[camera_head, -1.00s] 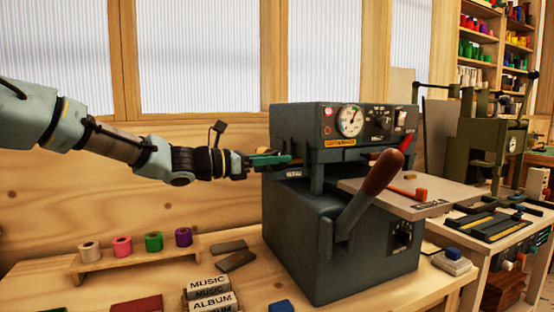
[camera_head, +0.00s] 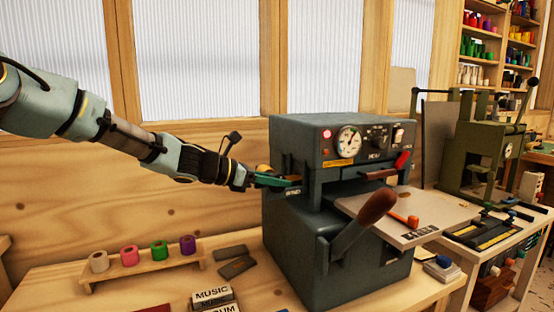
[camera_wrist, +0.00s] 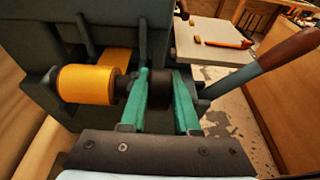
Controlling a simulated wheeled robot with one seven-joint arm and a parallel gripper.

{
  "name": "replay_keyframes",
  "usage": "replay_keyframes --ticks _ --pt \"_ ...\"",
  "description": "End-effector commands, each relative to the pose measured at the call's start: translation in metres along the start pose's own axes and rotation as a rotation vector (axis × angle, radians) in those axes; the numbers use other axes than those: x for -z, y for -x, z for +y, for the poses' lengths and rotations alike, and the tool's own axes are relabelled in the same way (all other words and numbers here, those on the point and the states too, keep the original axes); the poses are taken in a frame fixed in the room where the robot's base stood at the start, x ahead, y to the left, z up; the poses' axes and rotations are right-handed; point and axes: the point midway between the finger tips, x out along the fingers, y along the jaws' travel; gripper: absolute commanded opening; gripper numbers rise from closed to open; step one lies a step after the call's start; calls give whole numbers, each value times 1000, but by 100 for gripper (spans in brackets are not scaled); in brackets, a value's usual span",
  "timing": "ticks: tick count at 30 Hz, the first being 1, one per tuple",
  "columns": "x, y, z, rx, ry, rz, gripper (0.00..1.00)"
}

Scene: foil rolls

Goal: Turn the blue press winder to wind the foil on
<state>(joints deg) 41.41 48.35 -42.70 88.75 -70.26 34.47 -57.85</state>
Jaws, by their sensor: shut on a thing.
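The blue-grey press (camera_head: 290,240) stands on the bench with a gauge on its front. My gripper (camera_head: 285,181) is at its left side, by the "WIND" label. In the wrist view, my green fingers (camera_wrist: 159,85) are shut on a dark round winder knob (camera_wrist: 158,90), one finger on each side. The knob sits at the end of a shaft that carries the golden-orange foil roll (camera_wrist: 88,83). A strip of foil (camera_wrist: 116,60) shows behind the roll. The fingers hide the knob's sides, and the head view does not show the knob clearly.
A brown-handled lever (camera_head: 372,212) sticks out at the press's front, beside its flat bed (camera_head: 425,230). A small rack (camera_head: 140,272) with several coloured rolls stands at the left on the bench. An olive machine (camera_head: 475,150) stands at the right.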

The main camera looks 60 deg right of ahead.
Motion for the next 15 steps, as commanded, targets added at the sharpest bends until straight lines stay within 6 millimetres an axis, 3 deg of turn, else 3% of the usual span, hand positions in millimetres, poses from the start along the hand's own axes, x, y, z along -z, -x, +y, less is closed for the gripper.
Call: replay_keyframes --ticks 1,15 --pt "-12 2 -1 2 -2 35 0" --pt "-7 -3 -1 1 -9 354 0"
